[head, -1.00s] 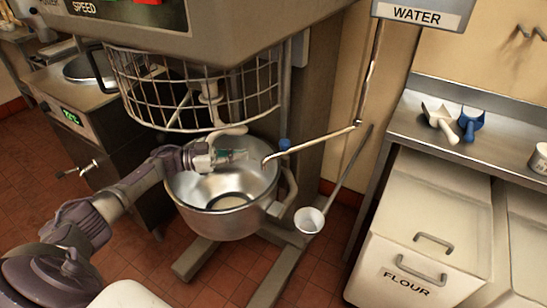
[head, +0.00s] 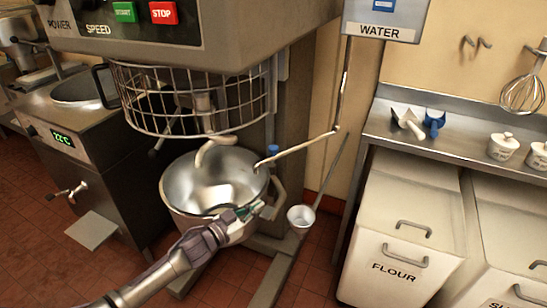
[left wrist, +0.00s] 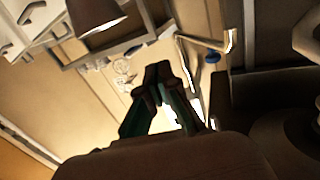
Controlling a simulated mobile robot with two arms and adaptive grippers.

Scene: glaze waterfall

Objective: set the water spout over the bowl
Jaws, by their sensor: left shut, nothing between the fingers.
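The water spout (head: 298,147) is a thin metal pipe. It drops from the WATER box (head: 380,20) and bends left, its tip showing at the back right rim of the bowl. I cannot tell whether the tip is inside the rim. The steel mixer bowl (head: 186,182) stands under the wire guard, with a pale hook hanging over it. My left gripper (head: 257,208) is shut and empty at the bowl's front right side, in front of the handle and below the spout tip. Its dark fingers (left wrist: 160,85) show closed together in the left wrist view. My right gripper is not in view.
The wire guard (head: 190,100) and mixer head are above the bowl. A white ladle cup (head: 301,219) hangs right of the bowl. A flour bin (head: 400,225) stands further right, below a shelf with scoops.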

